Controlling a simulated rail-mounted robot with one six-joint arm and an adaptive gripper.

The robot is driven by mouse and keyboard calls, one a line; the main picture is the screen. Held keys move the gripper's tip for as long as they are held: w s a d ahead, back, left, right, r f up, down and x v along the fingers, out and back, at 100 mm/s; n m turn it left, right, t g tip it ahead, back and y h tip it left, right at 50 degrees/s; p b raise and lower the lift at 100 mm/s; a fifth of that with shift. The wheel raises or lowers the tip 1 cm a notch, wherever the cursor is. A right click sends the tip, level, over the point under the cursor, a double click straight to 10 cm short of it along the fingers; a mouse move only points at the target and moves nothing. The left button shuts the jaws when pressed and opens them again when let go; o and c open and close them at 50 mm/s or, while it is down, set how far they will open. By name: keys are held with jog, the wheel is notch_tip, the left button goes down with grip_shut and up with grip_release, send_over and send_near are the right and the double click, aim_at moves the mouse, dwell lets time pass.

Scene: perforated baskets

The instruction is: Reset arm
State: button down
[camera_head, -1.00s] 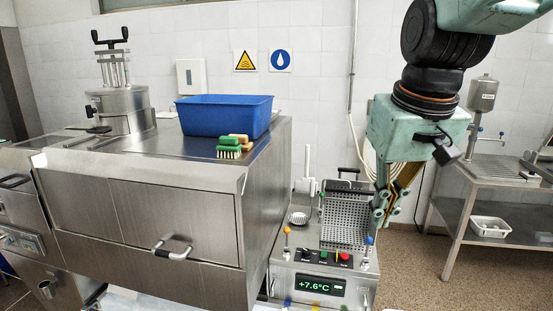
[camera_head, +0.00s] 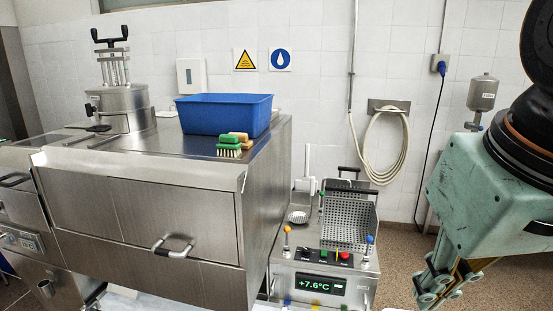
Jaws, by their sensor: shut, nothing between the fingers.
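My gripper (camera_head: 437,291) is at the lower right of the head view, pointing down in front of the floor. Its teal body and dark wrist fill the right edge. Its fingers are shut with nothing between them. It is to the right of the small metal unit and touches nothing that I can see.
A metal unit (camera_head: 308,268) with a +7.6°C display and a perforated basket (camera_head: 347,217) stands left of my gripper. A steel counter (camera_head: 140,210) holds a blue bin (camera_head: 225,114) and brushes (camera_head: 229,146). A coiled hose (camera_head: 372,160) hangs on the wall. Open floor shows around my gripper.

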jog(key=shift+s+f, duration=0.3)
jog(key=shift+s, duration=0.55)
jog(key=shift+s+f, duration=0.3)
jog(key=shift+s, duration=0.55)
jog(key=shift+s+f, duration=0.3)
jog(key=shift+s, duration=0.55)
